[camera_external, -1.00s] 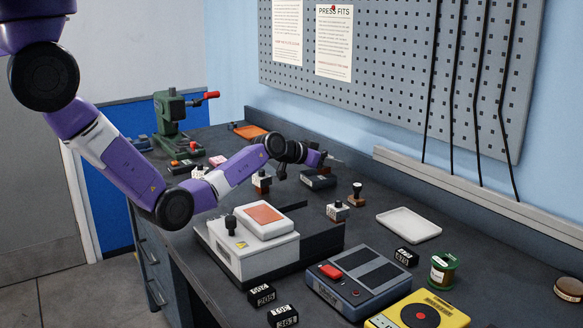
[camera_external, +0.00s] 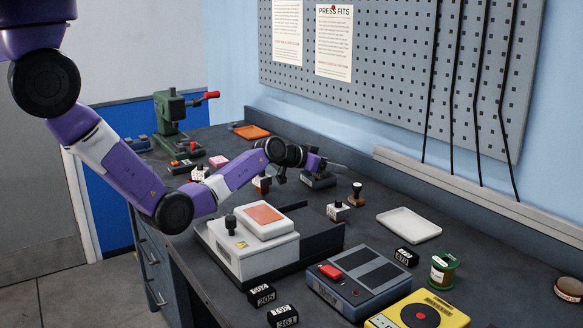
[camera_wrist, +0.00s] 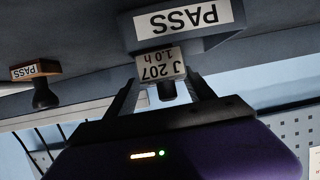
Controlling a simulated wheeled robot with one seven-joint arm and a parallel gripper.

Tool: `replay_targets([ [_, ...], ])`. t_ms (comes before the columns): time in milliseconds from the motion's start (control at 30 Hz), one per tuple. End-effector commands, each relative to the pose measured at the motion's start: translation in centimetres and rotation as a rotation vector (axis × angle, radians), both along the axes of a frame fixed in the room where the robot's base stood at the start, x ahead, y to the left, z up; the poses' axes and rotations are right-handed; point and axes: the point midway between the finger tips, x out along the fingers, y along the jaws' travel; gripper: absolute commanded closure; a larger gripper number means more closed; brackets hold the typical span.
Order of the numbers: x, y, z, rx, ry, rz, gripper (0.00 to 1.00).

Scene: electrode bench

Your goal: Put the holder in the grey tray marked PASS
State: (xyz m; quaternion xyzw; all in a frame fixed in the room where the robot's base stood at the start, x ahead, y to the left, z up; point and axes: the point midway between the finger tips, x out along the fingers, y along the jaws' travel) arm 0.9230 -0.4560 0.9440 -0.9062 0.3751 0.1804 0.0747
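The holder (camera_wrist: 160,66), a small block with a white card reading J 207, 1.0 h and a dark post, shows upside down in the wrist view. It is at the rim of the grey tray marked PASS (camera_wrist: 127,32); its lower part is hidden, apparently behind the tray wall. My gripper (camera_wrist: 162,82) is at the holder, its fingers apart on either side of the post with visible gaps. In the external view my gripper (camera_external: 330,167) is over the dark grey tray (camera_external: 318,182) at the back; the holder cannot be made out there.
A PASS stamp (camera_external: 357,194) stands right of the tray; it also shows in the wrist view (camera_wrist: 42,90). A white machine (camera_external: 250,246) and an empty white tray (camera_external: 409,225) are in front.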

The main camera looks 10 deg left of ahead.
Motion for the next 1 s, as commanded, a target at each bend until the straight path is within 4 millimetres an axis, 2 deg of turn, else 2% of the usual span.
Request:
replay_targets([
  [267,0.0,0.0,0.2,0.0,0.0,0.0,0.38],
  [467,0.0,0.0,1.9,-0.001,-0.001,0.0,0.38],
  [567,-1.0,1.2,1.8,0.001,-0.001,0.001,0.38],
  [1000,-6.0,6.0,4.7,0.0,-0.002,0.001,0.38],
])
